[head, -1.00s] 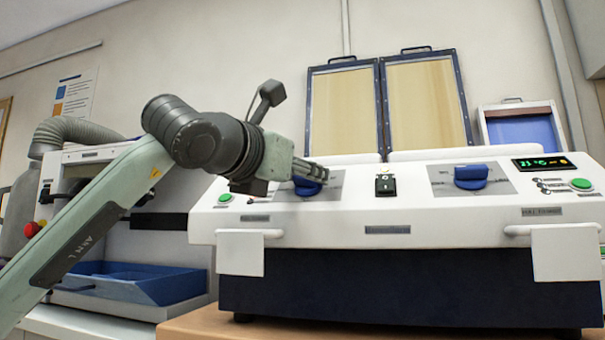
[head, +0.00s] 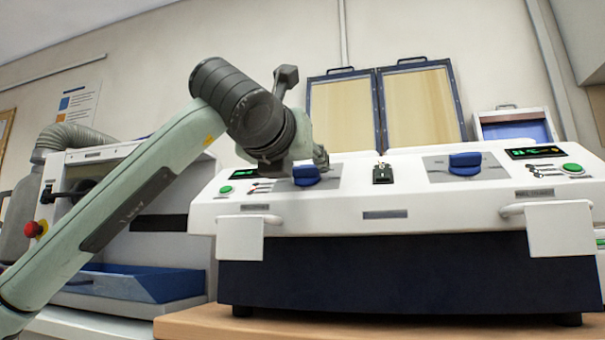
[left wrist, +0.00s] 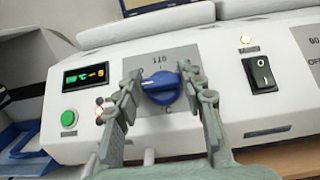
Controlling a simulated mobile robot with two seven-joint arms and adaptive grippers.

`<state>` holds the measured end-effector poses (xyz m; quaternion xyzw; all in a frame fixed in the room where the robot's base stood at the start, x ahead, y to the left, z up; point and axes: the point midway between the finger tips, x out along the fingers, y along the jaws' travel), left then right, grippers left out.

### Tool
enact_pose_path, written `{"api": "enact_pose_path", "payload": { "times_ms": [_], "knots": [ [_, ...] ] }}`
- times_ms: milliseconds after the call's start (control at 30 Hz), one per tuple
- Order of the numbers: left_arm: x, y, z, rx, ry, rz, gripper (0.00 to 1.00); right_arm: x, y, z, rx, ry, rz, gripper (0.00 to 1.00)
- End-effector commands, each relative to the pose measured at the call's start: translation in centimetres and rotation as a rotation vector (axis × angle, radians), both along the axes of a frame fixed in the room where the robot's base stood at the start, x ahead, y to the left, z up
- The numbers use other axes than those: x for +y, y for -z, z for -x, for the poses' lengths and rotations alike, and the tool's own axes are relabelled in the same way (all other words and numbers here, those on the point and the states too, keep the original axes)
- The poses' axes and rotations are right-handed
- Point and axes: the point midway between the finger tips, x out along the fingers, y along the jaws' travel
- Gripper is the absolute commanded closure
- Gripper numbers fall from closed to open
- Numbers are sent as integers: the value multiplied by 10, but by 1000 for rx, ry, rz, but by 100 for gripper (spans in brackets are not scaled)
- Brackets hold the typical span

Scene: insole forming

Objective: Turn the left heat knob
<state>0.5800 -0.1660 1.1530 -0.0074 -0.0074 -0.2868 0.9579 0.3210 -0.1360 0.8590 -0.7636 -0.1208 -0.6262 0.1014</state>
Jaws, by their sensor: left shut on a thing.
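The left heat knob (head: 306,176) is blue and sits on a grey dial plate at the left of the white machine's sloped front panel. In the left wrist view the knob (left wrist: 162,90) lies between the two fingers of my left gripper (left wrist: 164,88), with "110" printed above it. The gripper is shut on the knob, one finger at each side. In the head view my left gripper (head: 316,160) reaches the knob from behind and above, its fingers partly hidden by the wrist. My right gripper is not in view.
A second blue knob (head: 465,163) is at the right of the panel. A black rocker switch (head: 382,174) stands between the knobs. A green button (head: 226,190) and a lit display (left wrist: 90,76) are left of the left knob. Two framed panels stand behind.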

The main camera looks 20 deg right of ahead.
Motion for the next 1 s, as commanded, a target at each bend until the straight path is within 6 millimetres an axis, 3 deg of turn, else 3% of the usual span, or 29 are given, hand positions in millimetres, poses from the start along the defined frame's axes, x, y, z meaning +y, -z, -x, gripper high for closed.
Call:
{"api": "enact_pose_path", "payload": {
  "times_ms": [233, 267, 400, 767, 1000],
  "knots": [
    [0, 0, -1, 3, -1, 1, 90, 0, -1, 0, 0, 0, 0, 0],
    [0, 0, -1, 3, -1, 1, 57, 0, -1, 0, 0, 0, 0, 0],
    [0, 0, -1, 2, 0, 0, 40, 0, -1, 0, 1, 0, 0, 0],
    [3, 0, 3, 1, 1, -1, 40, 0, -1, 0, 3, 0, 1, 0],
    [25, -1, 37, -4, 2, 0, 40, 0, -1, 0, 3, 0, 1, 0]
  ]
}}
